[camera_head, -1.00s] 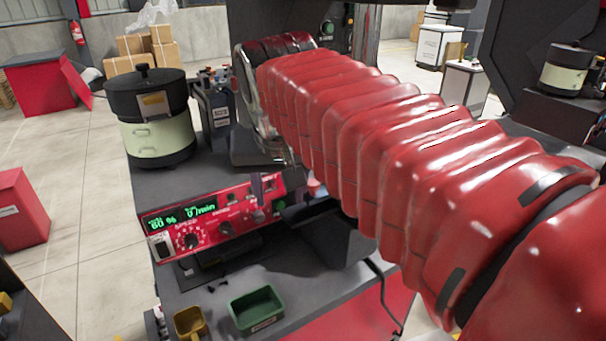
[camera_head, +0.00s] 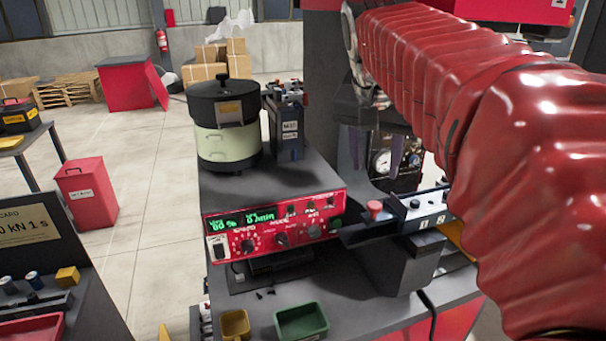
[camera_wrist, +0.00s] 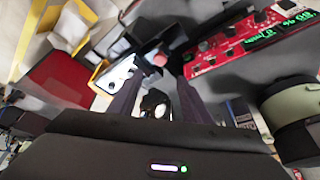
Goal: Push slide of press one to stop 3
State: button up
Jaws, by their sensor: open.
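A rail (camera_head: 420,208) with a pale face and small number marks, of which 1 and 2 can be made out, sits right of the red control panel. A round red knob (camera_head: 375,208) stands at its left end. I cannot tell if this is the slide of press one; no stop 3 is readable. My gripper (camera_head: 376,165) points down, open and empty, above and behind the knob. In the wrist view the gripper (camera_wrist: 157,98) has its two fingers spread, with the red knob (camera_wrist: 160,60) beyond them. My arm hides the rail's right end.
The red control panel (camera_head: 275,222) with green digits is left of the rail. A green-and-black bowl feeder (camera_head: 225,125) stands behind it. A gauge (camera_head: 382,160) is behind the fingers. A green bin (camera_head: 301,320) and yellow bin (camera_head: 235,324) lie in front.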

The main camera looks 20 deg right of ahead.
aim_at(374, 204)
jog(key=x, duration=1.3)
jog(key=shift+d, duration=0.1)
jog(key=shift+c, duration=0.4)
grip_shut()
